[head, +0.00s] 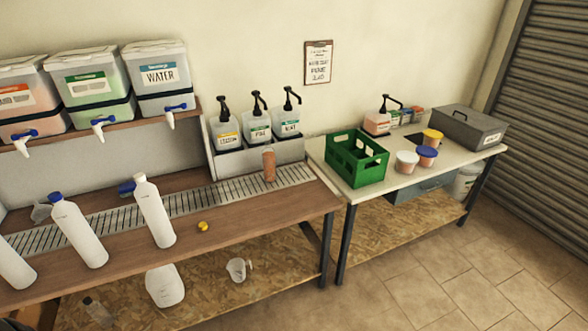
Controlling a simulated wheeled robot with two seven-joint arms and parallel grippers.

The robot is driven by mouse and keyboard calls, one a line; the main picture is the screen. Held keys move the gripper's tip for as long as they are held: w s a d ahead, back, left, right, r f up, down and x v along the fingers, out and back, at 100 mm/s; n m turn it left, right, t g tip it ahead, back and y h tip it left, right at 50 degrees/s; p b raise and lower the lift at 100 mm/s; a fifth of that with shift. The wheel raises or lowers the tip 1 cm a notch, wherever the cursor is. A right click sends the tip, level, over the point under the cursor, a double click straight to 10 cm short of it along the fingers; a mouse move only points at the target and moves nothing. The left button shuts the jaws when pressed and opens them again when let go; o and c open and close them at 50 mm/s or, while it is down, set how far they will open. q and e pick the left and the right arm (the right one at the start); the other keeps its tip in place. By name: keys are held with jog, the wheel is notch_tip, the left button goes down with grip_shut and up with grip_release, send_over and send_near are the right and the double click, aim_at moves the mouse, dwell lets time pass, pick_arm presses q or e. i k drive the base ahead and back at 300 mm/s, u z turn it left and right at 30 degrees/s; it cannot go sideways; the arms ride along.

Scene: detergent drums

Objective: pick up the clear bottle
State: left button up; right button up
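A small see-through bottle (99,312) lies or leans on the lower chipboard shelf at the bottom left; it looks like the clear bottle. It is small and dim, so I cannot tell if it is empty. Three white bottles stand on the wooden bench above: one with a blue cap (79,231), one with a white cap (154,212), and one cut by the left edge (14,265). Neither of my grippers shows in the head view.
A white jug (164,286) and a clear measuring cup (238,269) are on the lower shelf. The wooden bench top (255,222) overhangs that shelf. A green crate (356,159) and several tubs stand on the right table. The tiled floor (440,285) in front is clear.

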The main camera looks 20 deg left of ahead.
aim_at(268, 153)
jog(key=z, duration=0.4)
jog(key=k, duration=0.5)
jog(key=z, duration=0.8)
jog(key=i, duration=2.1)
jog(key=u, duration=1.5)
jog(key=i, duration=0.65)
jog(key=u, duration=0.55)
